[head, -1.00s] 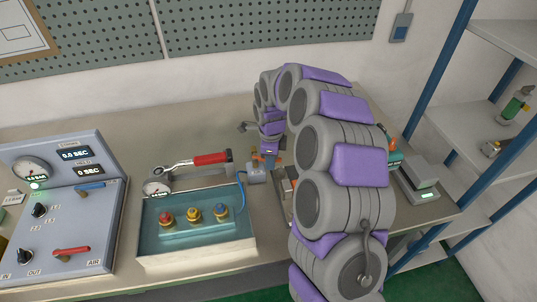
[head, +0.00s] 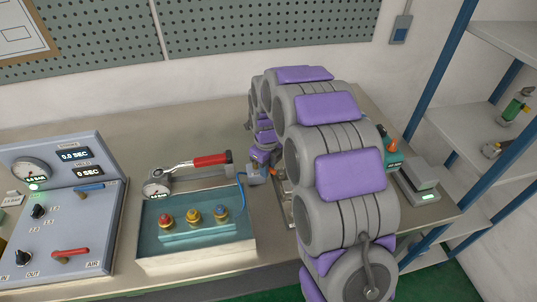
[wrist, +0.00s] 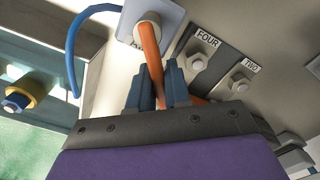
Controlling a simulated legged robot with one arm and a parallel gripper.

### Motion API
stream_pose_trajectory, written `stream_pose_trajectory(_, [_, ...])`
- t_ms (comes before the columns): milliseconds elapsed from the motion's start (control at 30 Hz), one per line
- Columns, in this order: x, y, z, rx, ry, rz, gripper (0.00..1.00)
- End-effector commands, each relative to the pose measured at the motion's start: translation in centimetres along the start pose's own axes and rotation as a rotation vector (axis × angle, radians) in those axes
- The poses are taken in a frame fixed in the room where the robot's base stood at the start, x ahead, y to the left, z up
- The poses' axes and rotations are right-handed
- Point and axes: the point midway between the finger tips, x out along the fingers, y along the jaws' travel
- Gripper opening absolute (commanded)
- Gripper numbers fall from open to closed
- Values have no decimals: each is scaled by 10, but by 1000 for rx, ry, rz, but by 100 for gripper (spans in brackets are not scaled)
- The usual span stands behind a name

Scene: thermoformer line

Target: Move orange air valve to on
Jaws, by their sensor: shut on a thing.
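The orange air valve lever (wrist: 150,52) runs from a round pale pivot at the top of the wrist view down between my fingers. My gripper (wrist: 163,72) has its two dark blue fingers on either side of the lever and is shut on it. In the head view my gripper (head: 266,168) is low at the bench, right of the blue hose. A small orange part of the lever (head: 274,171) shows there beside the fingers. My arm hides much of the area around the valve.
A teal box (head: 162,240) with red, yellow and blue fittings stands left of my gripper. A red-handled wrench (head: 210,160) lies behind it. A control panel (head: 70,225) stands far left. Plates marked FOUR (wrist: 207,42) and TWO (wrist: 252,67) with bolts lie right of the lever.

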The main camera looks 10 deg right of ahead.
Motion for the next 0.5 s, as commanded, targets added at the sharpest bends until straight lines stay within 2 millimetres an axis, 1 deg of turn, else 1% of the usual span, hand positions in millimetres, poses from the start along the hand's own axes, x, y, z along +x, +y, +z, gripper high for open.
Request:
stream_pose_trajectory(333, [-2,1,1,32,-4,-3,0])
stream_pose_trajectory(500, [-4,9,1,189,2,-2,0])
